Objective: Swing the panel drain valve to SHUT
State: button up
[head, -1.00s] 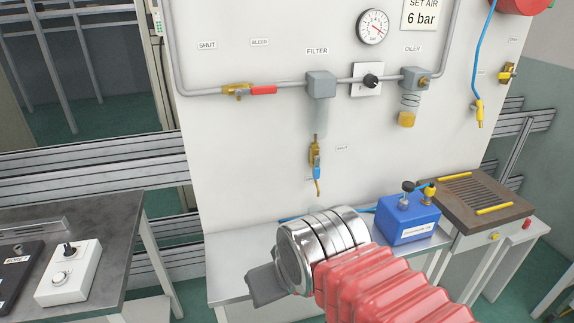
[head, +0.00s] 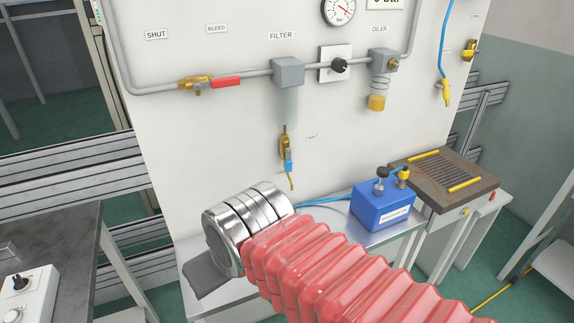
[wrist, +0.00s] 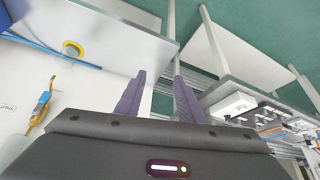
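The drain valve (head: 287,148) hangs below the filter on the upright white panel. It has a brass body and a blue handle that points down. A small SHUT label (head: 312,137) is to its right. In the wrist view the valve's blue handle (wrist: 43,102) is at the left, apart from my fingers. My gripper (wrist: 158,78) is open, with two dark fingers spread and nothing between them. In the head view only the grey side of my gripper (head: 208,274) shows, below and left of the valve; its fingertips are hidden there.
A red-handled valve (head: 210,82) sits on the pipe, left of the filter (head: 288,72). The oiler (head: 380,62) is to the right. A blue box (head: 382,208) with a hose stands on the bench below. A dark table (head: 50,240) with a white switch box (head: 25,296) is at left.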

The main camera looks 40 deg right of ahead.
jog(key=w+d+f+m+t+h, duration=0.1)
jog(key=w+d+m+t+h, duration=0.15)
jog(key=w+d, duration=0.65)
jog(key=t+h, duration=0.3)
jog(key=t, duration=0.6)
send_near(290, 166)
jog(key=s, duration=0.2)
jog(key=s+m, duration=0.1)
jog(key=shift+a+y, duration=0.25)
jog(key=shift+a, duration=0.1)
jog(key=shift+w, duration=0.15)
jog(key=x, duration=1.3)
jog(key=shift+w+d, duration=0.1)
jog(key=shift+w, duration=0.15)
jog(key=shift+c, duration=0.4)
